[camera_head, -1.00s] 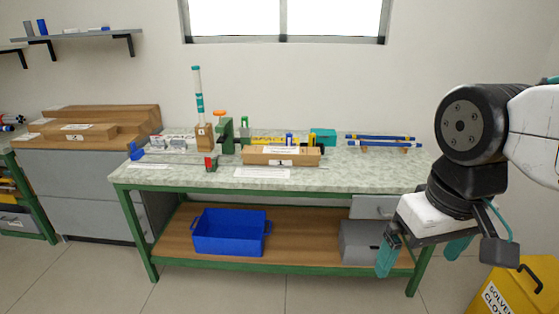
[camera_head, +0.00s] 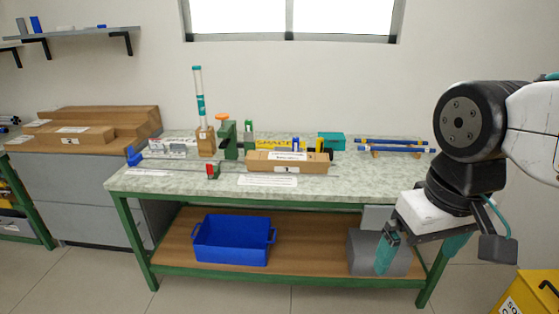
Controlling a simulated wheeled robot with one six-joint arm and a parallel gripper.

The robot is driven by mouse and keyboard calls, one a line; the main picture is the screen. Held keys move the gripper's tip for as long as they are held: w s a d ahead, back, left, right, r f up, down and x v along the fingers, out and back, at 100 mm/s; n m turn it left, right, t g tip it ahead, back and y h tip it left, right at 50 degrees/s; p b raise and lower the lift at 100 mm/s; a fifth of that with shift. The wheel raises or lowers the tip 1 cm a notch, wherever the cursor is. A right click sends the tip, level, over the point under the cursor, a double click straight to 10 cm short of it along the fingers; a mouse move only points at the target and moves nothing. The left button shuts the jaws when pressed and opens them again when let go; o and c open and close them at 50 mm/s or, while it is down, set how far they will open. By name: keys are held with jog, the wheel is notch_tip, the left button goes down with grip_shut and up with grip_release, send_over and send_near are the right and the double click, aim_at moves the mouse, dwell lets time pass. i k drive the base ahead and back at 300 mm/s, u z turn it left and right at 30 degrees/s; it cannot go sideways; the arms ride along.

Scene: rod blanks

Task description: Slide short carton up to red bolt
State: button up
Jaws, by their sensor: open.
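A long, low brown carton (camera_head: 262,166) with white labels lies on the bench top, right of centre. Small upright objects show at its right end and behind it. A small red piece (camera_head: 212,171), perhaps the red bolt, sits on a thin rail left of the carton, with a gap between them. A small upright brown block (camera_head: 206,143) stands farther left, with a white and teal tube above it. I cannot tell for certain which is the short carton. My gripper (camera_head: 422,252) hangs open and empty in front of the bench's right end, away from all of these.
The green-legged bench (camera_head: 345,185) carries a green clamp (camera_head: 231,148), a teal box (camera_head: 331,141) and blue rods (camera_head: 390,149) on supports. A blue bin (camera_head: 232,242) sits on its lower shelf. More brown cartons (camera_head: 75,134) lie on the grey cabinet at left. A yellow bin (camera_head: 530,298) stands lower right.

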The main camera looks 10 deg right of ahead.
aim_at(320, 160)
jog(key=i, duration=0.7)
jog(key=z, duration=1.75)
jog(key=k, duration=1.4)
jog(key=u, duration=1.3)
jog(key=i, duration=0.65)
jog(key=z, duration=0.05)
